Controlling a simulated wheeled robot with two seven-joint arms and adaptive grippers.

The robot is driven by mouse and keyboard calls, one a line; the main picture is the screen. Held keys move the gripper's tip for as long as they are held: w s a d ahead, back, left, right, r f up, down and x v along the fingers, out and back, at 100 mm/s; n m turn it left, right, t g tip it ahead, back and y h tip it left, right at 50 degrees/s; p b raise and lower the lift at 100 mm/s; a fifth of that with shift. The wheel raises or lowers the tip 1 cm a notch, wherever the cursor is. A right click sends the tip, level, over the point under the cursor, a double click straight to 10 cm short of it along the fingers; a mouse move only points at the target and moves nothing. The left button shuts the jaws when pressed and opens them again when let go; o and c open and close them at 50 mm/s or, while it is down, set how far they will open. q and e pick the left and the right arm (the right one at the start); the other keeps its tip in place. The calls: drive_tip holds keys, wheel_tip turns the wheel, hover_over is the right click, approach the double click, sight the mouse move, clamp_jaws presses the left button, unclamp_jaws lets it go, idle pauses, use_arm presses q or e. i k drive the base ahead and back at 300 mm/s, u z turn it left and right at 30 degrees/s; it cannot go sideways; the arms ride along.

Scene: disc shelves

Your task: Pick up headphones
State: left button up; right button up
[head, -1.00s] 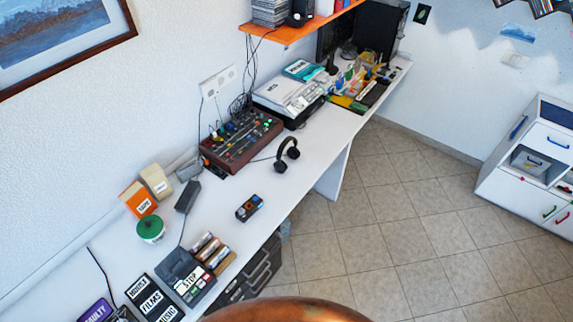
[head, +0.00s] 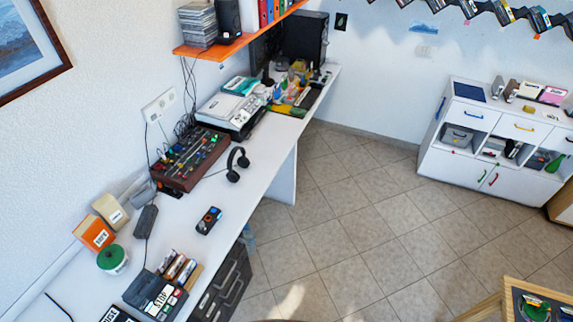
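The black headphones (head: 238,163) stand on the white desk (head: 268,155) near its right edge, beside the brown audio mixer (head: 190,158). A thin dark cable runs from near the mixer toward them. Neither of my grippers shows in the head view, and nothing touches the headphones.
A small black device (head: 208,220) lies in front of the headphones. An orange shelf (head: 235,35) hangs above the desk's far part. A white cabinet (head: 480,125) stands at the right, and a wooden-edged table (head: 500,300) at the lower right. The tiled floor (head: 345,215) between is clear.

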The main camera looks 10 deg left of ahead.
sight(232, 177)
drive_tip(key=z, duration=0.35)
drive_tip(key=i, duration=3.15)
drive_tip(key=u, duration=2.65)
